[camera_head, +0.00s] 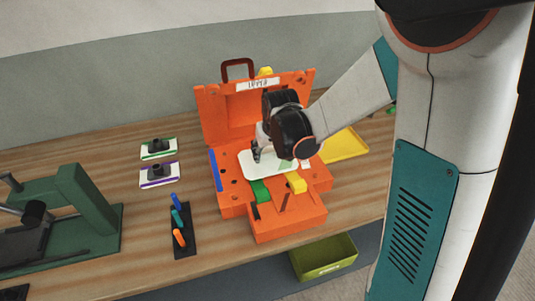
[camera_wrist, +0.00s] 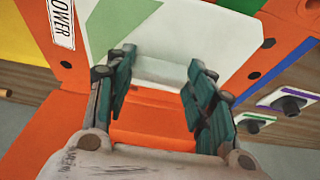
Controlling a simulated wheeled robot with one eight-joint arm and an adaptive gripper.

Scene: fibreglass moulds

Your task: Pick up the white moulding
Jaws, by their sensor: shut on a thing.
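The white moulding (camera_head: 283,173) is a pale plate with a green stripe. It is over the lower half of the open orange mould (camera_head: 290,226); I cannot tell whether it rests there or is just clear of it. In the wrist view the white moulding (camera_wrist: 190,32) has a raised white block between the teal fingers. My gripper (camera_wrist: 160,80) is shut on this block. In the head view my gripper (camera_head: 257,152) is above the plate, partly hidden by my dark wrist.
The mould's raised lid (camera_head: 225,115) stands behind. Green (camera_head: 260,190) and yellow (camera_head: 296,183) blocks sit at its front. A yellow tray (camera_head: 345,146) is at right. Two knobbed plates (camera_head: 158,174), a dark tool holder (camera_head: 182,245) and a green machine (camera_head: 85,200) stand at left.

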